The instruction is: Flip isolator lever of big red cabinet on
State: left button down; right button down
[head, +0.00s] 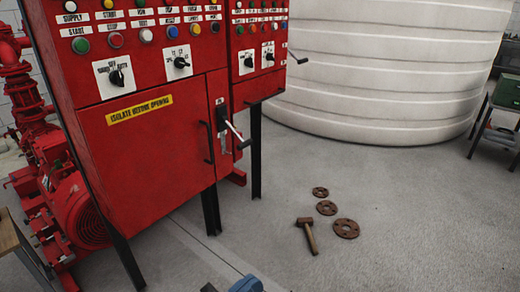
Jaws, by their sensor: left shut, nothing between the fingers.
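The big red cabinet (145,140) stands on dark legs at the left, with its door shut. Its isolator lever (234,130) is on the narrow panel right of the door handle, on a grey plate. The lever sticks outward and slopes down to the right, ending in a dark grip. Whether this is on or off cannot be read. Only a small blue and dark part of my left gripper (240,285) shows at the bottom edge, well below the lever and apart from it. It is shut and empty. My right gripper is not in view.
A smaller red cabinet (259,50) with its own lever (298,58) stands right behind. A red pump (70,205) is at the left. A hammer (308,235) and rusty flanges (346,228) lie on the floor. A white tank (390,70) stands behind.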

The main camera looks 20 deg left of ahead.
aim_at(243, 145)
jog(key=i+l, duration=0.25)
jog(key=l, duration=0.15)
jog(key=i+l, duration=0.25)
jog(key=l, duration=0.2)
jog(key=i+j, duration=0.8)
jog(key=i+j+u, duration=0.05)
